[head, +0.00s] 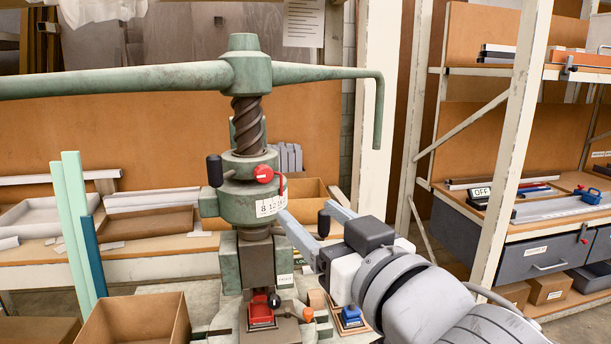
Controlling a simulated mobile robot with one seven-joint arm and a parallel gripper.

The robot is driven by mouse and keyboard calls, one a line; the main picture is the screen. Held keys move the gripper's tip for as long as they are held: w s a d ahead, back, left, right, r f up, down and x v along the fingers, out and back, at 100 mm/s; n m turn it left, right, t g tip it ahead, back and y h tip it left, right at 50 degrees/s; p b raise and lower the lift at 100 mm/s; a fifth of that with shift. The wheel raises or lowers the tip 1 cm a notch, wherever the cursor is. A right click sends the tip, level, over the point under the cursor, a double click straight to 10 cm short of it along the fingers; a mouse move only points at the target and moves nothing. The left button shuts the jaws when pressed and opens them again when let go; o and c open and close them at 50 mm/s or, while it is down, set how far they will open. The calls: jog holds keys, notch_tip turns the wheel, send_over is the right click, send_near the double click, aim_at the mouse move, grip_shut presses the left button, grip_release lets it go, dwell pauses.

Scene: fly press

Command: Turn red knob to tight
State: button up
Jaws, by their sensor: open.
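The fly press (245,75) is green, with a dark screw and a long horizontal arm. The red knob (264,173) is a small round knob with a white mark, on the front of the press's collar above a white numbered scale (270,206). A thin red curved piece shows just right of it. My gripper (304,208) is open and empty, reaching in from the lower right. Its two grey fingers point up and left, below and right of the red knob, with no visible contact. The setting that the knob stands at is too small to read.
A black handle (215,170) sticks up left of the collar and another (323,222) stands near my fingers. A red block (261,311) and a blue block (351,316) are at the press's base. An open cardboard box (150,335) stands front left. Shelves (560,75) are at right.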

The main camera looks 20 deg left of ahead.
aim_at(265, 174)
jog(key=x, duration=1.7)
jog(key=shift+f, duration=0.15)
jog(key=shift+d, duration=0.1)
grip_shut()
